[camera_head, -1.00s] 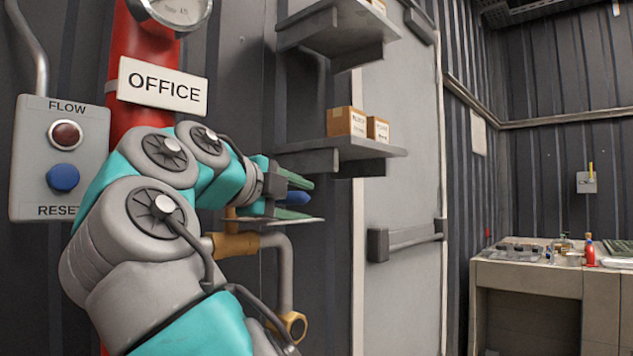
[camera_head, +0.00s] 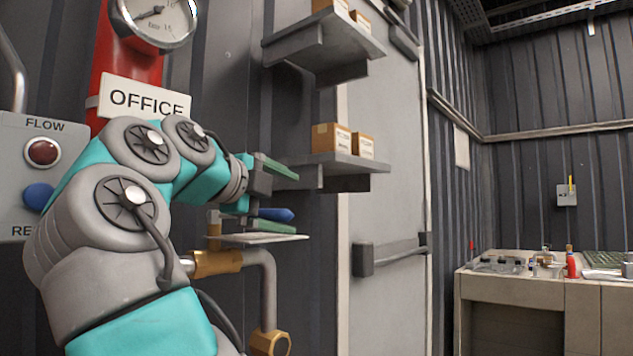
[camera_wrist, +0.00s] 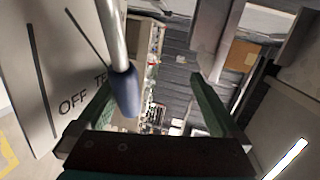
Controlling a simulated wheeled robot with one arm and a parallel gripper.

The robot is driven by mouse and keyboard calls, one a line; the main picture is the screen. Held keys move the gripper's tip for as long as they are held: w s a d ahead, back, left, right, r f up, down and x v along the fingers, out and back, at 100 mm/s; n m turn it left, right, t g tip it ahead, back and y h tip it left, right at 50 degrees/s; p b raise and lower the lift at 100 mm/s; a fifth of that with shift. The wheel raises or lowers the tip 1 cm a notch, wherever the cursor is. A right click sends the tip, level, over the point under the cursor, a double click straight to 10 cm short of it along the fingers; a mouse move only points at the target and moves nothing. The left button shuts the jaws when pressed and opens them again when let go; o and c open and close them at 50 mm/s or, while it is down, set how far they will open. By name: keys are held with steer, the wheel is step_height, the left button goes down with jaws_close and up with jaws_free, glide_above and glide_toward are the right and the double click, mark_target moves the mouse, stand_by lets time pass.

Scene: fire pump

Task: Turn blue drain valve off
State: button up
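The blue drain valve handle (camera_head: 276,215) sticks out from the wall side above a thin pale plate (camera_head: 262,238). In the wrist view the blue grip (camera_wrist: 125,92) sits on the end of a metal rod. Beside it the plate (camera_wrist: 55,60) shows black lines, "OFF" and a partly hidden "TE..." label. The rod lies to the right of both lines. My gripper (camera_head: 292,202) is open, with one green finger above the handle and one just below. In the wrist view my gripper (camera_wrist: 155,85) has the handle between its fingers, close to the left one; contact cannot be told.
A brass fitting and grey pipe (camera_head: 262,275) run just below the plate. Shelves with boxes (camera_head: 331,140) stand right of my gripper, before a door with a push bar (camera_head: 395,256). A FLOW/RESET box (camera_head: 42,165) is at left. A bench (camera_head: 510,285) stands far right.

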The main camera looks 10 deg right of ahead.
steer(key=shift+s+r, duration=0.1)
steer(key=shift+r, duration=0.45)
steer(key=s+d+b, duration=0.4)
steer(key=s, duration=1.1)
steer(key=shift+s+r+b, duration=0.25)
steer(key=shift+r+b, duration=0.15)
steer(key=shift+r, duration=0.05)
steer(key=shift+c, duration=0.3)
